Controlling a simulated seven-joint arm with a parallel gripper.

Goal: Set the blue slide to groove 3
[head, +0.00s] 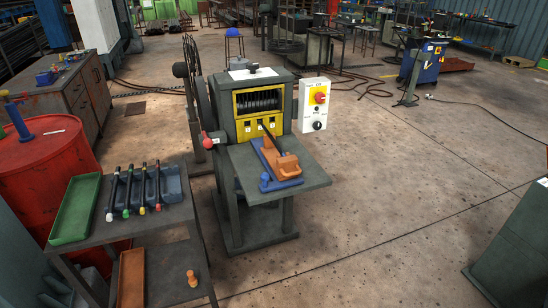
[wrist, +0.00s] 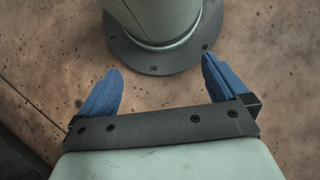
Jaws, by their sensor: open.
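The capstan machine (head: 249,90) stands mid-floor in the head view, with a ribbed drum (head: 258,101) behind a yellow-framed window. A yellow panel (head: 242,132) with small white marks sits below the window; the marks are too small to read. The blue slide (head: 283,186) lies on the machine's grey shelf (head: 310,182), with a blue knob at its near end. An orange block (head: 286,166) sits on it, and a dark bar runs from there toward the panel. Which groove it lines up with cannot be told. My gripper (wrist: 162,66) is open and empty, apart from the slide.
A red-balled lever (head: 208,142) sticks out left. A cart at front left holds a green tray (head: 75,208) and several dark-handled tools in a rack. A red drum (head: 42,165) stands behind it.

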